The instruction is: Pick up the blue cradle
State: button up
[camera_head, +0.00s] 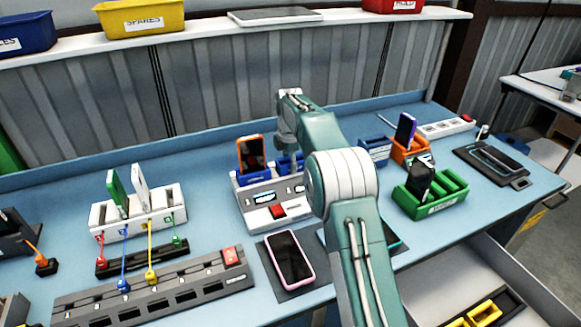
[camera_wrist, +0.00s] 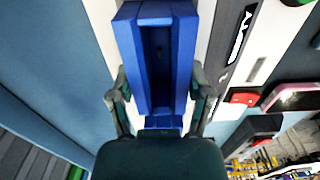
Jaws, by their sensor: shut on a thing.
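The blue cradle (camera_wrist: 132,50) is a long, open-topped blue holder with an empty slot. In the wrist view it lies between the two fingers of my gripper (camera_wrist: 161,88), which is shut on its sides. In the head view a blue part (camera_head: 287,164) shows just below my gripper (camera_head: 287,147), at the grey-white dock (camera_head: 262,212); my arm hides much of it. I cannot tell whether the cradle is clear of the dock. Another blue holder (camera_head: 253,179) with an orange-edged phone (camera_head: 250,152) stands to its left.
A pink-edged phone (camera_head: 289,258) lies on a dark mat in front. A green rack (camera_head: 430,203), an orange holder (camera_head: 409,152) and another blue holder (camera_head: 374,150) stand to the right. A white rack (camera_head: 138,211) with cables stands left.

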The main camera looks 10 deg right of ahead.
jog(key=shift+d, duration=0.15)
jog(key=shift+w+r, duration=0.1)
jog(key=shift+r, duration=0.05)
notch_tip(320, 180, up, 3)
jog(key=shift+d+r, duration=0.1)
jog(key=s+d+r, duration=0.4)
jog(key=s+r, duration=0.5)
jog(key=s, duration=0.4)
jog(key=shift+s+r, duration=0.2)
jog(key=shift+r, duration=0.75)
jog(key=shift+r, duration=0.55)
jog(key=shift+s, duration=0.1)
